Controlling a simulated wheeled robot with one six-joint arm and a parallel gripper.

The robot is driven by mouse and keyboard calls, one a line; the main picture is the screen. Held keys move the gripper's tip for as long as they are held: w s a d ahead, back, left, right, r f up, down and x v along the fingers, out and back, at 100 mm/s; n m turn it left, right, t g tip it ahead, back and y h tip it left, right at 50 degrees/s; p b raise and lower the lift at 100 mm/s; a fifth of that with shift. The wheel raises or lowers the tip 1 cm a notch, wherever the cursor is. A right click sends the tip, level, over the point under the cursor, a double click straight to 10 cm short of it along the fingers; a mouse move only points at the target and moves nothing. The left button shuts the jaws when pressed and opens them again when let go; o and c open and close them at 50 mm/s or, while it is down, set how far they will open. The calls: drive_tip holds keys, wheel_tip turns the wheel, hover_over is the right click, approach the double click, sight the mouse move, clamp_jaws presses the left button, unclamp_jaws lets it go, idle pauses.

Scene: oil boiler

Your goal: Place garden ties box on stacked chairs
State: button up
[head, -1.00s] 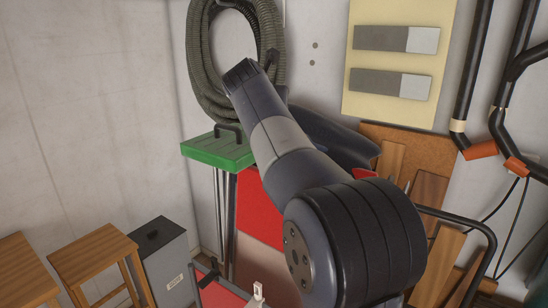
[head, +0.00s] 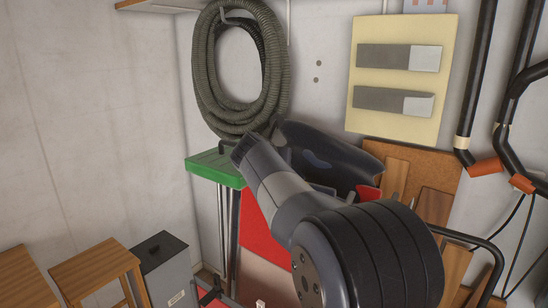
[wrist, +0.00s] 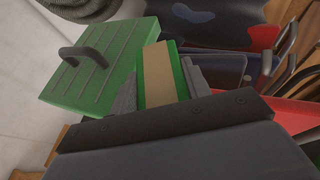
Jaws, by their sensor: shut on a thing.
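My gripper (wrist: 160,84) is shut on a narrow box with a tan face and green edges, the garden ties box (wrist: 158,74), in the wrist view. The fingers press on its two sides, and its lower end is hidden by the gripper body. Dark blue chair shells (wrist: 215,66) with red parts, which look like the stacked chairs, lie just beyond and to the right of the box. In the head view the dark blue chair (head: 330,155) shows behind my arm. There my arm hides the gripper and the box.
A green handled case (head: 214,168) sits left of the chairs, close to the held box in the wrist view (wrist: 98,65). A coiled hose (head: 207,75) hangs above. Wooden stools (head: 98,272) and a grey bin (head: 165,268) stand at lower left. Black pipes (head: 470,80) are on the right.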

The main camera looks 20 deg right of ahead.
drive_tip(key=o, duration=1.3)
drive_tip(key=shift+f, duration=0.15)
drive_tip(key=shift+r, duration=0.25)
drive_tip(key=b+v, duration=0.2)
drive_tip(key=v, duration=1)
